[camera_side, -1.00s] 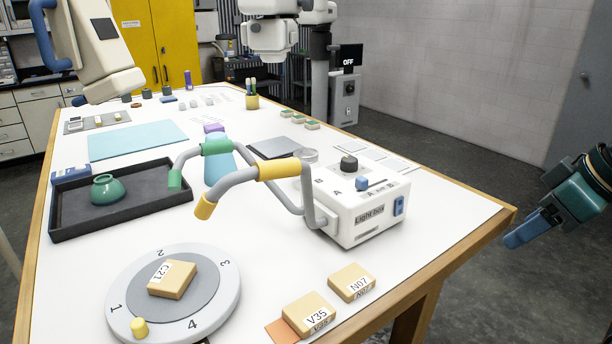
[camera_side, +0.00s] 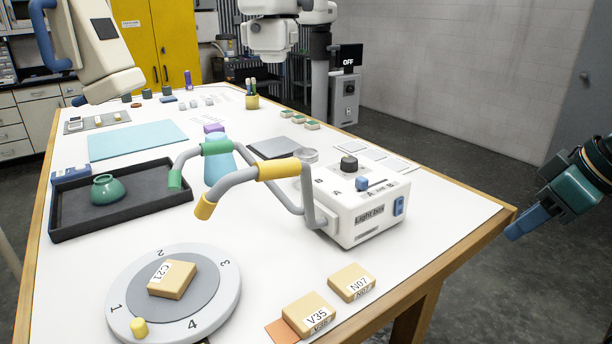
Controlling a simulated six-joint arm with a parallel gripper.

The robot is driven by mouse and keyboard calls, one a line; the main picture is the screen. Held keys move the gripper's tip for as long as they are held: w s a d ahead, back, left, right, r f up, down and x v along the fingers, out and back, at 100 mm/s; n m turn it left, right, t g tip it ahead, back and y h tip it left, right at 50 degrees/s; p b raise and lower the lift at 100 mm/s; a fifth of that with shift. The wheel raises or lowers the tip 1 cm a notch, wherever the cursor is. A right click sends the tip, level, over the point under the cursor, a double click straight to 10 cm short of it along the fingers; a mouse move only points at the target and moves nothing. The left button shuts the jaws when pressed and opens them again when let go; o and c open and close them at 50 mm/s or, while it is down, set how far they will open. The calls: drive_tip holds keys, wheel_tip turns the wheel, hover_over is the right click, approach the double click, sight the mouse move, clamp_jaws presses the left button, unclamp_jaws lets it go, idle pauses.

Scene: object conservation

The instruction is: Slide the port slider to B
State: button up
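The light box (camera_side: 345,232), white and labelled "Light box", stands near the table's right edge. A small blue slider knob (camera_side: 362,184) sits on its top, at the left end of a short dark slot, with letters A and B printed beside it. I take this to be the port slider. My gripper (camera_side: 522,222), with blue fingers on a teal and black wrist, is at the right, beside the table edge and apart from the box. Its fingers overlap from this side, so their gap is hidden.
A black rotary knob (camera_side: 348,163) is behind the slider. Bent grey tubes with yellow and green sleeves (camera_side: 278,169) rise left of the box. Tan blocks (camera_side: 352,282) lie in front, near a numbered turntable (camera_side: 225,296). A dark tray (camera_side: 150,212) holds a green bowl.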

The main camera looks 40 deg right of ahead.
drive_tip(key=w+a+r+g, duration=0.1)
drive_tip(key=w+r+g, duration=0.2)
drive_tip(key=w+r, duration=0.8)
drive_tip(key=g, duration=0.3)
hover_over(362, 178)
drive_tip(key=shift+f, duration=1)
drive_tip(key=shift+f, duration=0.15)
drive_tip(key=shift+f, duration=6.75)
clamp_jaws()
